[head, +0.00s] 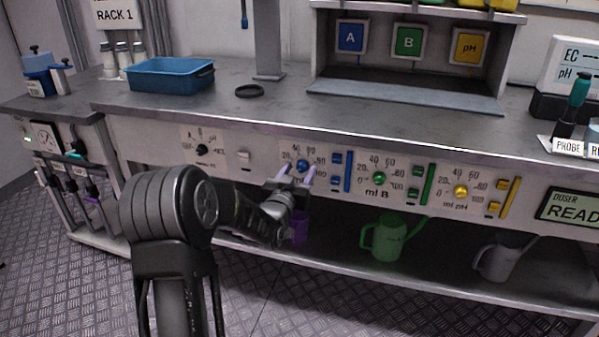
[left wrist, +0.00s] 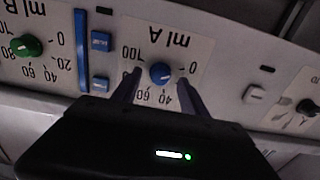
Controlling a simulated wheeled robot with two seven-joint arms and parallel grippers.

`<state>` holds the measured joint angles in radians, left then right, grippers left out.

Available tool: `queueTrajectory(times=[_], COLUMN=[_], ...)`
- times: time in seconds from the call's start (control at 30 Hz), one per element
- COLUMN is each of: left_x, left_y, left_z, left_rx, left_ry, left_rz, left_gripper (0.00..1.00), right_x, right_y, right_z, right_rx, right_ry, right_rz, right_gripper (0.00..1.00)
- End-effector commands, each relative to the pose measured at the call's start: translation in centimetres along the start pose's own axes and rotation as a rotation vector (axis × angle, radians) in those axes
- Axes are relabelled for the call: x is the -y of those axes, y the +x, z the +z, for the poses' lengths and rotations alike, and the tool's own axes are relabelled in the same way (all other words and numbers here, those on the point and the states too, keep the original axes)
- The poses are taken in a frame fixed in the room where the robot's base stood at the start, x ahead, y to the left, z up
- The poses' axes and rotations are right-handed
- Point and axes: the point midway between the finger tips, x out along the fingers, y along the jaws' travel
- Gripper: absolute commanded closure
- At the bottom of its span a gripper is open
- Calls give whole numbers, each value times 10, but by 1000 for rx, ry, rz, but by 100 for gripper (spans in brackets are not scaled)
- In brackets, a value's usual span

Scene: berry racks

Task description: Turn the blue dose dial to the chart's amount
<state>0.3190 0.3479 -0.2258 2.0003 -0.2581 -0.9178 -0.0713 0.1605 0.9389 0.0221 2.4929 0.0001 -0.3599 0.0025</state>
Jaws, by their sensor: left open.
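The blue dose dial (head: 303,166) sits on the front panel of the bench, on the plate marked ml A. It also shows in the left wrist view (left wrist: 161,73), upside down, with a scale running from 0 to 100 around it. My left gripper (head: 295,175) is at the panel with its two pale purple fingers apart. In the left wrist view the fingertips (left wrist: 160,76) lie on either side of the blue dial, with visible gaps. Contact with the dial cannot be told. The chart is not clearly seen. My right gripper is not in view.
The green dial (head: 378,178) and yellow dial (head: 461,191) sit further right on the panel. Blue buttons (head: 336,172) stand beside the blue dial. A green jug (head: 386,240) and a grey jug (head: 497,259) stand on the shelf below. A blue tub (head: 170,76) sits on the bench top.

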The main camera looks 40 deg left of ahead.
Motion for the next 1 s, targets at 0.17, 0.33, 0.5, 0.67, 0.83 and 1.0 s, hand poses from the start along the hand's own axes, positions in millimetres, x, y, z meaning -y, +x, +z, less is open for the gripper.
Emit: queueTrajectory(times=[0.17, 0.33, 0.5, 0.67, 0.83, 1.0], left_x=[0, 0, 0, 0, 0, 0], left_y=[8, 8, 8, 8, 8, 8], left_z=[0, 0, 0, 0, 0, 0], left_rx=[0, 0, 0, 0, 0, 0], left_ry=[-1, -1, -1, -1, -1, -1], left_rz=[1, 0, 0, 0, 0, 0], left_gripper=[49, 49, 60, 73, 87, 100], right_x=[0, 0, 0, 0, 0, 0], right_y=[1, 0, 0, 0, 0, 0], right_z=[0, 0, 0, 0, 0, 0], right_rx=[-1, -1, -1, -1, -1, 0], right_ry=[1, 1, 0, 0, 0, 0], right_rz=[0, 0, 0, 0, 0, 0], right_gripper=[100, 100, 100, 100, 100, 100])
